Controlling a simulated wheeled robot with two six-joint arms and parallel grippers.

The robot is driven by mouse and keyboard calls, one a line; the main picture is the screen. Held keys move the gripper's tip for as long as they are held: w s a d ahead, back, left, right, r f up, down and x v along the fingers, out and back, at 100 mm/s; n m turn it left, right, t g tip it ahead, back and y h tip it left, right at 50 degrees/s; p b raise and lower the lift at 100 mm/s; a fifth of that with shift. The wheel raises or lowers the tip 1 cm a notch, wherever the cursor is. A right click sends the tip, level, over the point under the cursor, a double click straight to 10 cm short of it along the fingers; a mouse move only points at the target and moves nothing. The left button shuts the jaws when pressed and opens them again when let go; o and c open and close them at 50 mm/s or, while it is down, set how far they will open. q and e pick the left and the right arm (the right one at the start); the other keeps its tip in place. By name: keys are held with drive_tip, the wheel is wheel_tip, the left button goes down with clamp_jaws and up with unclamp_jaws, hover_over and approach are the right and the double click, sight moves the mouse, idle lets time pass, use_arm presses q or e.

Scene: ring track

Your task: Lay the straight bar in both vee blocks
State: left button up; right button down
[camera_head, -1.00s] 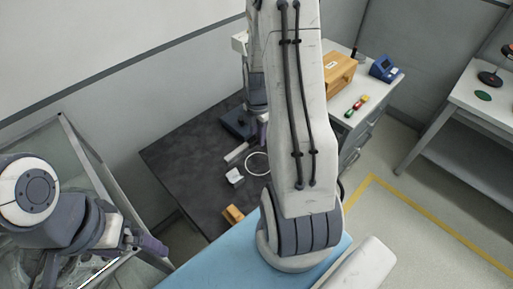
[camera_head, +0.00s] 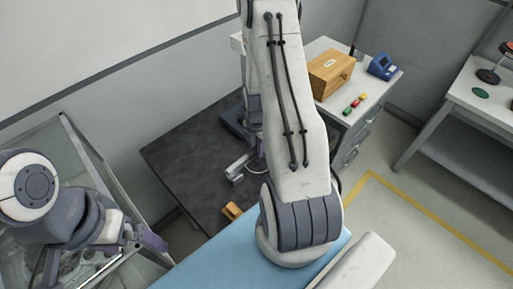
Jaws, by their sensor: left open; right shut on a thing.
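A short pale grey bar-like piece (camera_head: 239,163) shows over the dark tabletop in the head view, left of my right arm. My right gripper (camera_head: 257,146) is at its upper right end, mostly hidden behind my arm, and is shut on it. A small white block (camera_head: 236,179) sits just below the piece; whether they touch I cannot tell. Whether this block is a vee block is too small to tell. My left gripper (camera_head: 153,241) is open and empty at the lower left, well away from the piece.
The dark tabletop (camera_head: 185,165) is clear at its left. An orange-brown block (camera_head: 232,211) lies near its front. A thin white ring is partly hidden by my arm. A wooden box (camera_head: 331,72) and a blue device (camera_head: 382,66) stand on the white cabinet behind.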

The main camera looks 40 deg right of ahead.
drive_tip(key=shift+f, duration=0.3)
drive_tip(key=c, duration=0.7)
unclamp_jaws()
